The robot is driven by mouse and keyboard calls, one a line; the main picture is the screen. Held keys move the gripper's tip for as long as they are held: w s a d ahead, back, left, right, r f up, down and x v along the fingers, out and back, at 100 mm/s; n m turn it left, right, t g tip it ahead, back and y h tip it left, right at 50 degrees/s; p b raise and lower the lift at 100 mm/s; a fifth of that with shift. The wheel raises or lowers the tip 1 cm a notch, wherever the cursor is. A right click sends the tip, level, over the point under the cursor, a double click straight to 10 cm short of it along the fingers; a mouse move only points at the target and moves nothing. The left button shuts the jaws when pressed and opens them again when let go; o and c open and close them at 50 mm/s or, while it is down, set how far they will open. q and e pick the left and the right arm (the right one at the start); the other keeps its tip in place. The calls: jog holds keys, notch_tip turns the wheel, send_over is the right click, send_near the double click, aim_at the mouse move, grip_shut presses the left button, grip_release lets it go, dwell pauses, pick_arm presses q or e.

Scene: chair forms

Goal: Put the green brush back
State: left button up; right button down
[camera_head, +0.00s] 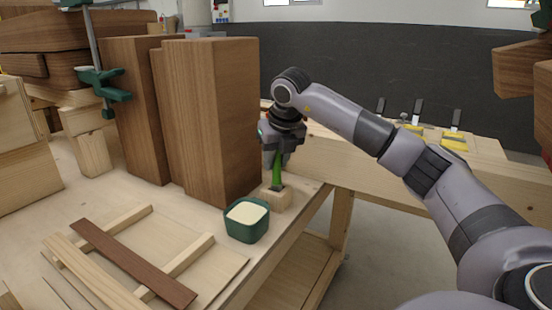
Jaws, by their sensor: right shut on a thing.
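The green brush (277,172) has its green handle upright, with its dark lower end at a small light wooden block (275,198) near the right edge of the workbench. I cannot tell whether the brush is inside the block or just above it. My right gripper (277,156) points down and is shut on the top of the handle. The gripper body hides the handle's upper end. My left gripper is not in view.
A dark green tub (246,224) with cream contents stands just left of the block. Tall brown wooden blocks (208,120) stand close behind. Wooden strips (134,262) lie on the workbench (232,281) at front left. A green clamp (103,84) stands farther left.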

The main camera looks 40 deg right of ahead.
jog(key=shift+f, duration=0.1)
jog(key=c, duration=0.9)
grip_release()
jog(key=v, duration=1.2)
jog(key=shift+r, duration=0.2)
jog(key=shift+w, duration=0.1)
